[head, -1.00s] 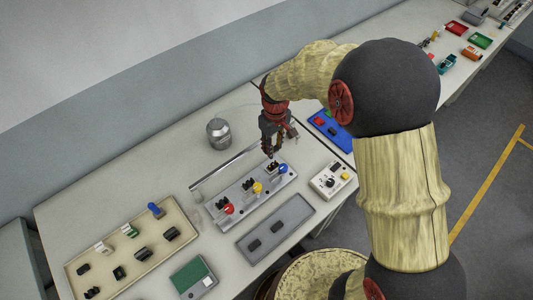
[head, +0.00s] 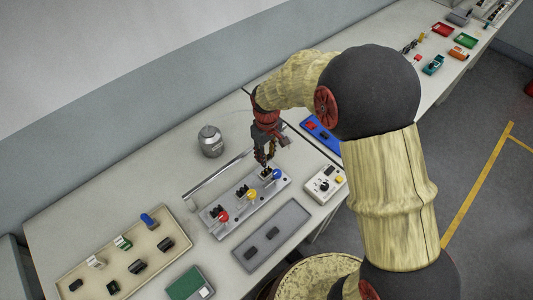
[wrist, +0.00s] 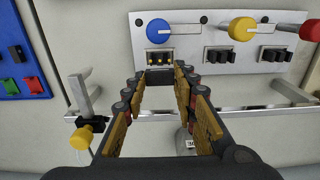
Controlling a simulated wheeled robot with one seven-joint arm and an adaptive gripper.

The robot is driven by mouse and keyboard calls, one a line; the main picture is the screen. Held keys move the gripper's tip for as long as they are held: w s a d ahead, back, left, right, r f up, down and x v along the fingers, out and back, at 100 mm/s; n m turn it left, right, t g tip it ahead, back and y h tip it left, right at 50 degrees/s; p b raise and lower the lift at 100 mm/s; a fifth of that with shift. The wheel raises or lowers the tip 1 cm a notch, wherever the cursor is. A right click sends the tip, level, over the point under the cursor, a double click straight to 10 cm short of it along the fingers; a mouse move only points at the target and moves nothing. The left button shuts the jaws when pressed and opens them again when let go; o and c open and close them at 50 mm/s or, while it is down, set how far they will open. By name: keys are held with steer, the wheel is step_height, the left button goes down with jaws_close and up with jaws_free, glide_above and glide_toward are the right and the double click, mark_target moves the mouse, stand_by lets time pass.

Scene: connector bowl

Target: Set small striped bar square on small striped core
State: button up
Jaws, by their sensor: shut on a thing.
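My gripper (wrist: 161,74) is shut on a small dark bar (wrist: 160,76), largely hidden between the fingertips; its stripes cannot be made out. In the head view, my gripper (head: 264,164) points down at the blue-knob end of the grey panel (head: 236,203). The core (wrist: 160,57) below the blue knob (wrist: 159,31) shows light and yellowish marks, and I take it for the small striped core. The bar is right at this core's near edge in the wrist view; whether they touch cannot be told. In the head view, the fingers partly cover the core.
Black cores sit beside the yellow knob (wrist: 242,29) and red knob (head: 223,216). A metal rail (head: 217,178) runs behind the panel. A grey tray (head: 291,213) holds two dark bars. A beige tray (head: 70,274), grey canister (head: 210,141), control box (head: 325,184) and blue tray (head: 333,145) stand around.

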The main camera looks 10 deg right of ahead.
mark_target(266, 170)
steer(key=shift+f+b, duration=1.65)
steer(key=shift+f, duration=1.75)
steer(key=o, duration=1.1)
steer(key=shift+o, duration=0.6)
steer(key=shift+r, duration=0.1)
step_height(266, 170, up, 12)
steer(key=shift+f, duration=0.1)
